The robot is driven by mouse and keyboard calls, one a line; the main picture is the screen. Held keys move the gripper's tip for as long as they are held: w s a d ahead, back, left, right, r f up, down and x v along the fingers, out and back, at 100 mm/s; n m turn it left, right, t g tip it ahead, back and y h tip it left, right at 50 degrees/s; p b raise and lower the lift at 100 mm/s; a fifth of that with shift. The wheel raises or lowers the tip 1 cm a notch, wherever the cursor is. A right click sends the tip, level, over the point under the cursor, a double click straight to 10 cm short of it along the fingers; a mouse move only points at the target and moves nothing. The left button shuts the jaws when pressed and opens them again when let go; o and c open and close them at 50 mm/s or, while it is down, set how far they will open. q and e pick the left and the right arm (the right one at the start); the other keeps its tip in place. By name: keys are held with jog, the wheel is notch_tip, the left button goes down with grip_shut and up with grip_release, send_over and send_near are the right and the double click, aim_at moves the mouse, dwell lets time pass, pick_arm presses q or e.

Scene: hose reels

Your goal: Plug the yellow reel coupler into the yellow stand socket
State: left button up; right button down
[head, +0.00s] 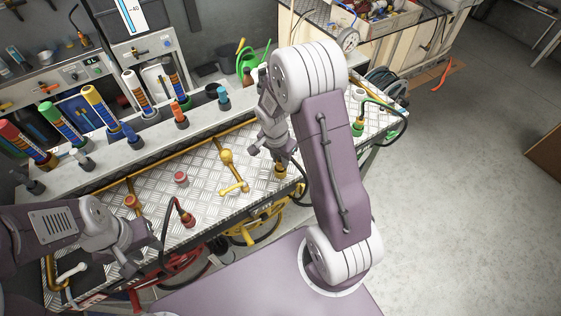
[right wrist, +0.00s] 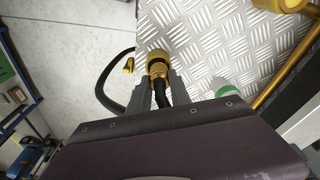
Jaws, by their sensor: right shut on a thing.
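The yellow coupler (right wrist: 158,66) is at the tips of my right gripper (right wrist: 160,86), with a black hose running back from it between the fingers. In the head view the coupler (head: 280,172) is over the front edge of the metal bench, and my right gripper (head: 278,157) is shut on it from above. The yellow reel (head: 243,236) is under the bench front. My left gripper (head: 146,236) is at the lower left, away from the coupler; its finger opening is unclear.
A yellow ball valve with a handle (head: 227,157) stands left of the coupler. A red coupler with hose (head: 186,215) and a red cap (head: 180,178) are further left. A green coupler (head: 358,129) is at the right. Coloured tubes line the back; the floor right is clear.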

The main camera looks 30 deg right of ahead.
jog(key=r, duration=0.4)
jog(key=shift+s+d+b, duration=0.3)
jog(key=shift+s+b, duration=0.05)
jog(key=s+d+r+b, duration=0.1)
jog(key=s+d+r, duration=0.5)
jog(key=s, duration=0.2)
jog(key=shift+s+d+r, duration=0.25)
jog(key=shift+s, duration=0.1)
